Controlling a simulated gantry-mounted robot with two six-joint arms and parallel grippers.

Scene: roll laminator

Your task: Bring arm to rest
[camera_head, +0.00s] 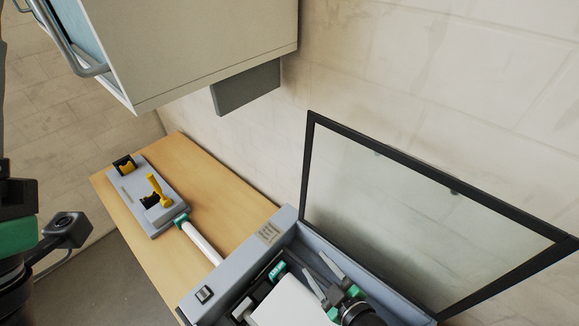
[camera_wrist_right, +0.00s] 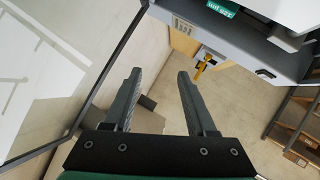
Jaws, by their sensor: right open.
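My right gripper (camera_head: 323,273) is low in the head view, over the open laminator body (camera_head: 203,294). Its two grey fingers are spread with nothing between them. They also show spread and empty in the right wrist view (camera_wrist_right: 158,74). My left arm's wrist (camera_head: 17,235), dark with a green band, is at the left edge of the head view. Its fingertips cannot be made out. The laminator's clear lid (camera_head: 430,210) in a black frame stands raised on the right. A white block (camera_head: 290,303) is inside the body, beside the right gripper.
A wooden bench (camera_head: 225,185) carries a grey unit (camera_head: 147,195) with a yellow lever (camera_head: 158,187). A white roll (camera_head: 202,243) lies between it and the laminator. A pale cabinet (camera_head: 200,45) hangs above. Shelves (camera_wrist_right: 297,125) stand at right in the wrist view.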

